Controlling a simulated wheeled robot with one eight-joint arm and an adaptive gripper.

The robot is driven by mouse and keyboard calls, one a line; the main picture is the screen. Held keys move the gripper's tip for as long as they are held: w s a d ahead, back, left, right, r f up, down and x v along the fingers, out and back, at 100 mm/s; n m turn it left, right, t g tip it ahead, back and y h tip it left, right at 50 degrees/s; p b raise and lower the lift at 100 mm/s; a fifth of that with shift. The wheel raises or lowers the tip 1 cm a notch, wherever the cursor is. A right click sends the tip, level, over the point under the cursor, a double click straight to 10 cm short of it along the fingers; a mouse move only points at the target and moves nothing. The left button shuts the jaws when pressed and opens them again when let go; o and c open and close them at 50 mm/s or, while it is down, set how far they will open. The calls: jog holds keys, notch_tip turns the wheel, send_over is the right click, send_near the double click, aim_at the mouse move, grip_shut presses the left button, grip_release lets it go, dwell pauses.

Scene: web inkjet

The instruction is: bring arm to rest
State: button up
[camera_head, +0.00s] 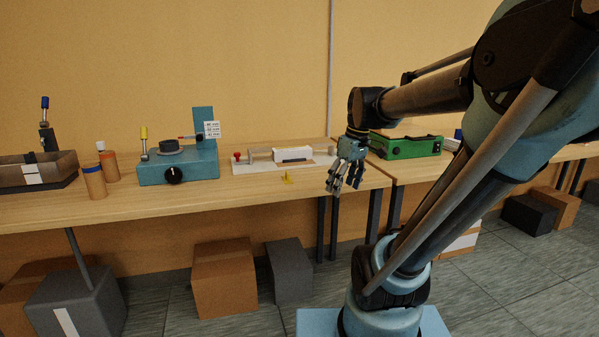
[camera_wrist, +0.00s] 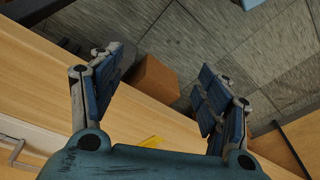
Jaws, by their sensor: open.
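My gripper (camera_head: 345,183) hangs from my arm at the front edge of the wooden bench, fingers pointing down. In the wrist view my gripper (camera_wrist: 160,95) has its two fingers spread wide apart with nothing between them except the view of the bench edge and floor. My arm reaches in from the right of the head view, bent at the elbow.
On the bench (camera_head: 250,186) stand a blue device (camera_head: 190,166), a white fixture (camera_head: 255,165), a green box (camera_head: 405,145), brown cylinders (camera_head: 95,182) and a tray (camera_head: 60,172). A small yellow piece (camera_head: 287,178) lies near my gripper. Boxes (camera_head: 224,280) stand on the floor below.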

jog(key=s+d+f+m+h, duration=0.1)
jog(key=s+d+f+m, duration=0.1)
jog(key=s+f+m, duration=0.2)
jog(key=s+d+f+m+t, duration=0.1)
jog(key=s+d+f+m, duration=0.2)
jog(key=s+f, duration=0.4)
notch_tip(320, 180, down, 3)
jog(key=shift+s+d+m+h, duration=0.35)
jog(key=shift+s+m+h, duration=0.05)
jog(key=shift+m, duration=0.3)
jog(key=shift+w+f, duration=0.2)
jog(key=shift+w, duration=0.3)
